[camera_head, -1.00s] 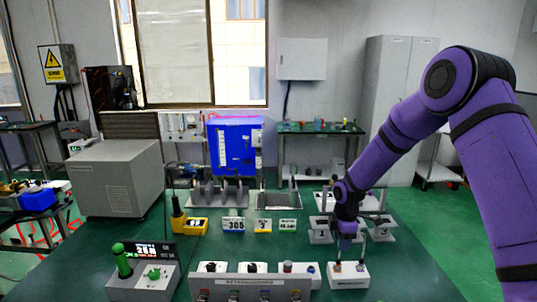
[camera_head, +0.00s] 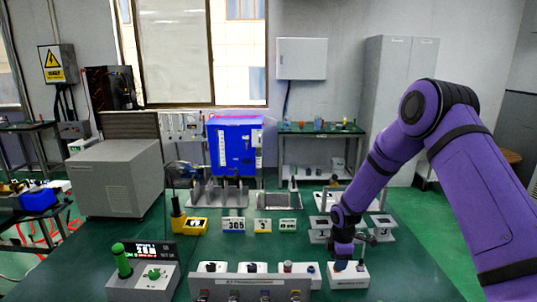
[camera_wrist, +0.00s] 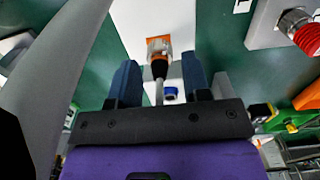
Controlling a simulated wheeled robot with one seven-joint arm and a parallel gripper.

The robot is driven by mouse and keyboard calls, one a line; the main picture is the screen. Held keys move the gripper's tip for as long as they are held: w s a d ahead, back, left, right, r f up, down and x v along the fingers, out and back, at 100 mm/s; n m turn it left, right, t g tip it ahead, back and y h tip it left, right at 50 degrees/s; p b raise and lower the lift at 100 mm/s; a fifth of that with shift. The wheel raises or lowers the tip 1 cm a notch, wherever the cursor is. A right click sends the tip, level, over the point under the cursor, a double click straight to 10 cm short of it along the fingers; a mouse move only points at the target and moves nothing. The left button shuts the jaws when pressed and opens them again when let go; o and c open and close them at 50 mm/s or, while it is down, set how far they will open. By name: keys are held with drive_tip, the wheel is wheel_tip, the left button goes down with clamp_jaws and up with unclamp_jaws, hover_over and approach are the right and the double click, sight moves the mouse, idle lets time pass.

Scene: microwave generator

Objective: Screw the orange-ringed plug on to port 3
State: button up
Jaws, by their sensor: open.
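The orange-ringed plug (camera_wrist: 158,58) shows in the wrist view, with an orange part at its far end, a black body and a thin grey stem. It is on a white block (camera_wrist: 125,20). My gripper (camera_wrist: 160,80) is open, with one blue-grey finger on each side of the plug. I cannot tell whether either finger touches it. In the head view my gripper (camera_head: 342,262) is low over the white block (camera_head: 352,281) at the front right, and it hides the plug. The stand marked 3 (camera_head: 381,235) is behind and to the right; its port is too small to make out.
A stand marked 1 (camera_head: 320,237) is left of stand 3. A grey panel (camera_head: 255,284) with several connectors stands left of the white block. A blue-ringed part (camera_wrist: 171,94) is near the plug, and a red connector (camera_wrist: 300,28) is at upper right in the wrist view.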

drive_tip(key=shift+f, duration=0.4)
drive_tip(key=shift+c, duration=0.2)
idle(0.7)
clamp_jaws()
drive_tip(key=shift+r, duration=3)
